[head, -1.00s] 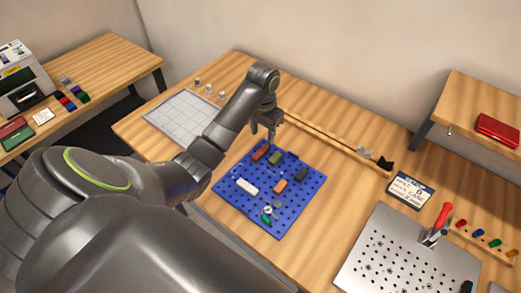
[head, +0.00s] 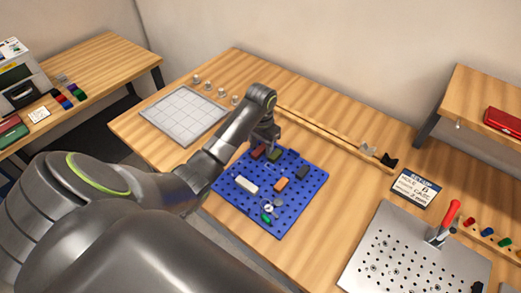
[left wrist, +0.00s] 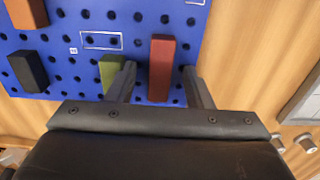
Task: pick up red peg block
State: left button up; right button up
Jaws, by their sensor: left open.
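The red peg block (head: 257,153) stands at the back left of the blue pegboard (head: 301,206), partly hidden by my left gripper (head: 266,143) in the head view. My right gripper is not in view.
The board also bears a green (head: 275,155), a dark (head: 302,172), an orange (head: 280,184) and a white block (head: 246,184). A wooden rail (head: 330,134) runs behind it. A grey grid plate (head: 184,115) lies to the left, a perforated metal plate (head: 400,255) to the right.

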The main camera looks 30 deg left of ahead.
aim_at(261, 148)
pick_arm(q)
jog(key=shift+c, duration=0.3)
grip_shut()
jog(key=shift+r, duration=0.35)
notch_tip(261, 148, up, 5)
jog(key=shift+r+p, duration=0.15)
jog(key=shift+p, duration=0.15)
notch_tip(261, 148, up, 3)
jog(key=p, duration=0.3)
jog(key=shift+r+p, duration=0.55)
jog(key=shift+p, duration=0.2)
